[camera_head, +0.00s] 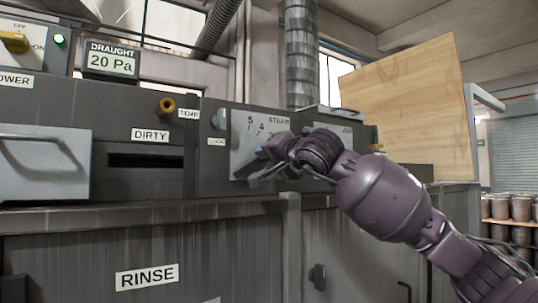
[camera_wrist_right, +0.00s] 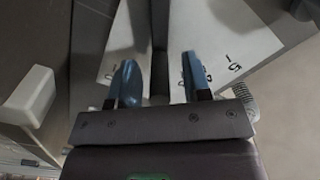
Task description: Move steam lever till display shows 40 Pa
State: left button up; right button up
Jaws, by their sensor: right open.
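The draught display (camera_head: 112,63) at the upper left in the head view reads 20 Pa. The steam plate (camera_head: 243,136) is a pale scale with numbers on the dark panel, and it also shows in the wrist view (camera_wrist_right: 222,30). My right gripper (camera_head: 262,168) is in front of the plate's lower part and hides some of it. In the wrist view my right gripper (camera_wrist_right: 160,84) has two bluish fingers, apart. A dark bar (camera_wrist_right: 160,42), apparently the steam lever, stands between them; contact cannot be told. My left gripper is not in view.
A pale knob (camera_head: 219,119) sits left of the plate above a small label. A brass knob (camera_head: 166,106) is further left, above the DIRTY slot (camera_head: 146,161). A ledge (camera_head: 150,212) runs below the panel. A wooden board (camera_head: 410,105) stands at the right.

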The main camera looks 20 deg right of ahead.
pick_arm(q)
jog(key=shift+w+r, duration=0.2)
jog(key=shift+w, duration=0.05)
pick_arm(e)
jog(key=shift+w, duration=0.2)
grip_shut()
